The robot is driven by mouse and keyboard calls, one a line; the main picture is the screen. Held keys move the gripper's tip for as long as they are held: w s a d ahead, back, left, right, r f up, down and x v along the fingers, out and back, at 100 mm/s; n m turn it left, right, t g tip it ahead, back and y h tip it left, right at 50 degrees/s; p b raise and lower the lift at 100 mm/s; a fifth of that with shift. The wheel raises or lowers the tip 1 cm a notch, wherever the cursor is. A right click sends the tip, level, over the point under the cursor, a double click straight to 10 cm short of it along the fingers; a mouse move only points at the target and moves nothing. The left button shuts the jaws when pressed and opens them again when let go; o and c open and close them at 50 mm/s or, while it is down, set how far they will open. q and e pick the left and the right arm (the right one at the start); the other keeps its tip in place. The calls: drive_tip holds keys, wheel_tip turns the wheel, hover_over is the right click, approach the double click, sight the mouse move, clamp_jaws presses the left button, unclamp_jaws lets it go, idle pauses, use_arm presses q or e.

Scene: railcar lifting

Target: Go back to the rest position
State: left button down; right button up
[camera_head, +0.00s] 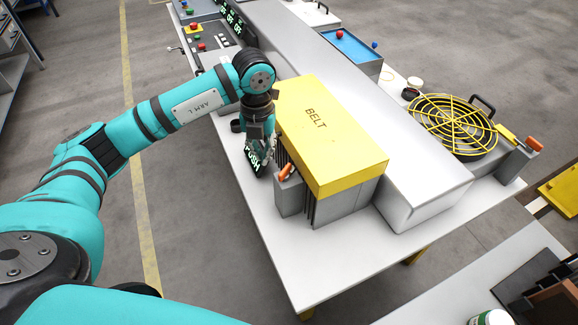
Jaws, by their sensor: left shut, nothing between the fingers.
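My left arm reaches in from the left with its teal links. My left gripper (258,153) points down at the left side of the yellow-topped box marked BELT (325,135). The gripper is shut, and nothing shows between its fingers. An orange-handled lever (286,172) on a grey block sits just to the right of the gripper. My right gripper is not in view.
The box stands on a white table (315,265) beside a long grey beam (400,165). A yellow fan guard (453,125) and a blue-topped box (352,48) lie beyond. A control panel (205,45) is at the back. The floor left of the table is clear.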

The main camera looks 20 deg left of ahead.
use_arm(q)
wheel_tip(320, 180, up, 3)
drive_tip(key=shift+f+p, duration=0.2)
drive_tip(key=shift+p, duration=0.4)
